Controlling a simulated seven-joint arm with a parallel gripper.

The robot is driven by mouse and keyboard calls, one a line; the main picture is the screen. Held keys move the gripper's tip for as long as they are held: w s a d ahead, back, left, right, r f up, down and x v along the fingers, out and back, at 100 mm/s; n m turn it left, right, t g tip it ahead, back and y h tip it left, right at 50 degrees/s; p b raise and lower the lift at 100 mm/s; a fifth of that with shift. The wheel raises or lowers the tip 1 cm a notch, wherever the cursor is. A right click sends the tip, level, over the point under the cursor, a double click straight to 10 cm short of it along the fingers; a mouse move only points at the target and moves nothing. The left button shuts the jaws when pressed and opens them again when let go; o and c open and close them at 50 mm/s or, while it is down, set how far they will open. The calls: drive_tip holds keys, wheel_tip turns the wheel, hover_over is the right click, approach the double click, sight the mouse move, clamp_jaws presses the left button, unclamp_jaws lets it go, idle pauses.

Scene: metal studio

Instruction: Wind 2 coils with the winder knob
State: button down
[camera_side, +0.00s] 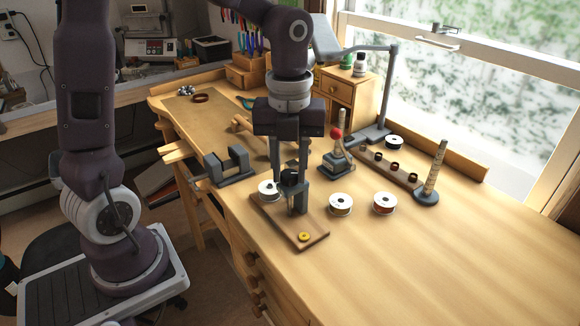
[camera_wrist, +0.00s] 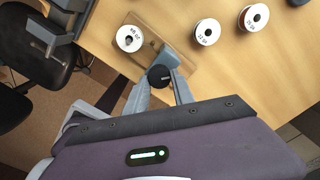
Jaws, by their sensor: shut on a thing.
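The winder's wooden base board (camera_side: 318,236) lies near the front left edge of the bench. A grey winder post (camera_side: 297,200) stands on it. A dark round winder knob (camera_side: 289,176) sits at the top, between the fingertips of my gripper (camera_side: 290,181), which points down and is shut on it. In the wrist view the knob (camera_wrist: 158,76) shows as a black disc between the fingers. A white wire spool (camera_side: 268,188) sits on the board's far end, and a yellow ring (camera_side: 304,237) lies at its near end. The wire itself is too small to make out.
Two wire spools, (camera_side: 341,204) and (camera_side: 384,203), stand right of the board. Behind are a grey vise-like block (camera_side: 232,167), a small burner stand (camera_side: 337,160), a wooden strip with cups (camera_side: 390,170) and a ring mandrel (camera_side: 433,175). The front right bench is clear.

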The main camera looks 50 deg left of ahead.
sight(287, 174)
drive_tip(key=m, duration=1.2)
drive_tip(key=shift+a+m, duration=0.15)
drive_tip(key=shift+m, duration=0.25)
idle(0.4)
drive_tip(key=c, duration=1.1)
unclamp_jaws()
drive_tip(key=shift+s, duration=0.1)
drive_tip(key=shift+o, duration=0.2)
wheel_tip(287, 174, up, 7)
drive_tip(key=shift+r, duration=0.1)
